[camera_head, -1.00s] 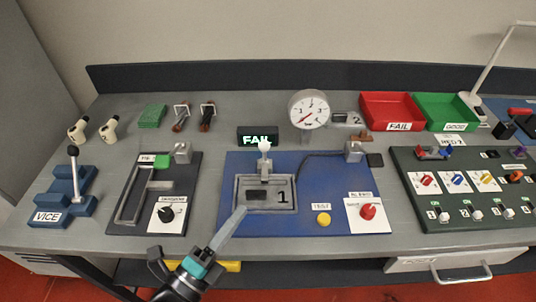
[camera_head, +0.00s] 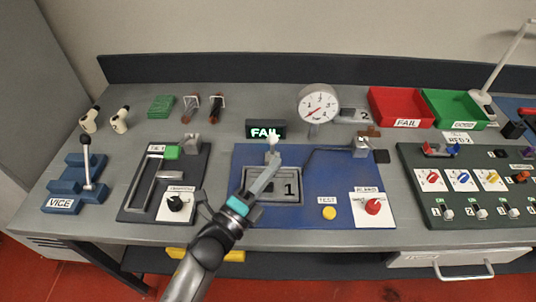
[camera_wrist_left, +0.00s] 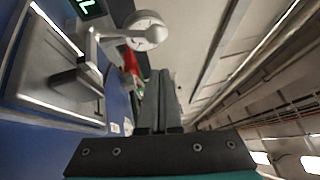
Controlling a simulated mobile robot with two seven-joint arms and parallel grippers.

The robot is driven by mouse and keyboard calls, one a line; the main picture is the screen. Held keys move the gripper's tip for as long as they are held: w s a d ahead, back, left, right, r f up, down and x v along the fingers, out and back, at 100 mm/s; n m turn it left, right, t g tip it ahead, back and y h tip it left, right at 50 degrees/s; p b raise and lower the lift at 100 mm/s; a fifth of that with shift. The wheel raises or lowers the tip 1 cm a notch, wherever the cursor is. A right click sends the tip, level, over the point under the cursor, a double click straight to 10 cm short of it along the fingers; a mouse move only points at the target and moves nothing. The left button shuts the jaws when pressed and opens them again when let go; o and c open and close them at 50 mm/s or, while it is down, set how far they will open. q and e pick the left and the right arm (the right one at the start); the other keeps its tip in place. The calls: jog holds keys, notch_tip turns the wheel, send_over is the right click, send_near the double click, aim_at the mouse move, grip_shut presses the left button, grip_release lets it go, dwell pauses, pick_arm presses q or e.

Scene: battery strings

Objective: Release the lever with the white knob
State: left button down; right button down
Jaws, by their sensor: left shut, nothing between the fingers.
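The lever with the white knob (camera_head: 273,140) stands at the back of the metal fixture marked 1 (camera_head: 288,190) on the blue panel. The fingers (camera_wrist_left: 159,80) also show in the left wrist view, below and to the right of the knob. I cannot tell whether they touch it. My right gripper is not in view.
A lit FAIL display (camera_head: 265,130) stands behind the lever, with a dial gauge (camera_head: 319,104) to its right. A yellow button (camera_head: 329,212) and a red knob (camera_head: 373,206) are on the panel's right. A black knob (camera_head: 175,203) is on the dark panel to the left.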

aim_at(272, 149)
pick_arm(q)
jog(key=shift+w+a+r, duration=0.15)
jog(key=shift+w+a, duration=0.1)
jog(key=shift+w, duration=0.5)
jog(key=shift+w+a+r, duration=0.1)
jog(key=shift+w+a, duration=0.1)
jog(key=shift+w, duration=0.55)
jog(key=shift+r, duration=0.1)
